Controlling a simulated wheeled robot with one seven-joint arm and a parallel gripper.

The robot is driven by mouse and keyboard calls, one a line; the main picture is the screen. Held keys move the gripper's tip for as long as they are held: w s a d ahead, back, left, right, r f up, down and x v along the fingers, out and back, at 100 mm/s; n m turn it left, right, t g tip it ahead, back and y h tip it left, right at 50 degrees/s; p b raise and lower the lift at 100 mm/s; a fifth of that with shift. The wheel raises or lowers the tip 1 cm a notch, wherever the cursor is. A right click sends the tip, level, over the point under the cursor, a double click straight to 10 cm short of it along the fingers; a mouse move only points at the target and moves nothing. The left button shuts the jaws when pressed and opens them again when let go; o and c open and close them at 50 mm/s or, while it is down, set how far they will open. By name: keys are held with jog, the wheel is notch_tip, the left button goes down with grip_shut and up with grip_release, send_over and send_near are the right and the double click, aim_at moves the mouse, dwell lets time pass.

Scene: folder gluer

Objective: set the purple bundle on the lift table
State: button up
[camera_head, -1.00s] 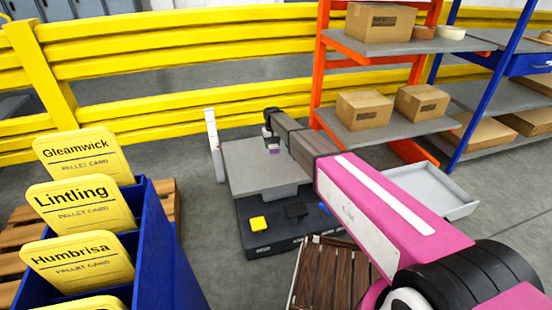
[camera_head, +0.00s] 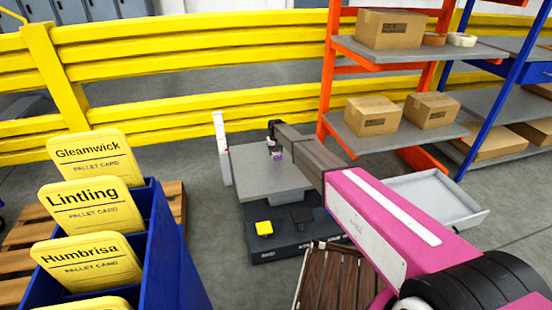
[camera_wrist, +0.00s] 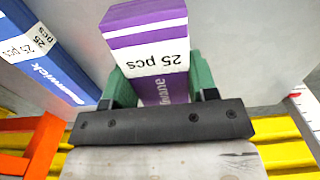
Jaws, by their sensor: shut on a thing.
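The purple bundle (camera_wrist: 148,35), with a white "25 pcs" label, is between the green fingers of my gripper (camera_wrist: 158,78) in the wrist view. My gripper is shut on it. In the head view the purple bundle (camera_head: 278,156) is a small patch under my gripper (camera_head: 275,146), over the grey top of the lift table (camera_head: 262,180). I cannot tell whether the bundle touches the top. A blue bundle (camera_wrist: 48,55) with a white label lies beside it on the left in the wrist view; my arm seems to hide it in the head view.
A white post (camera_head: 221,148) stands at the table's left edge. The table base carries a yellow pedal (camera_head: 264,228) and a black one (camera_head: 301,216). An orange rack (camera_head: 325,75) with boxes is on the right. A blue bin (camera_head: 172,260) holds yellow pallet cards.

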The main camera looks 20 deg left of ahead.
jog(key=shift+w+f, duration=0.25)
jog(key=shift+w, duration=0.2)
jog(key=shift+f, duration=1.95)
jog(key=shift+f, duration=0.2)
jog(key=o, duration=0.9)
jog(key=shift+o, duration=0.2)
jog(key=shift+r, duration=0.1)
notch_tip(320, 180, up, 12)
jog(key=shift+s+r, duration=0.1)
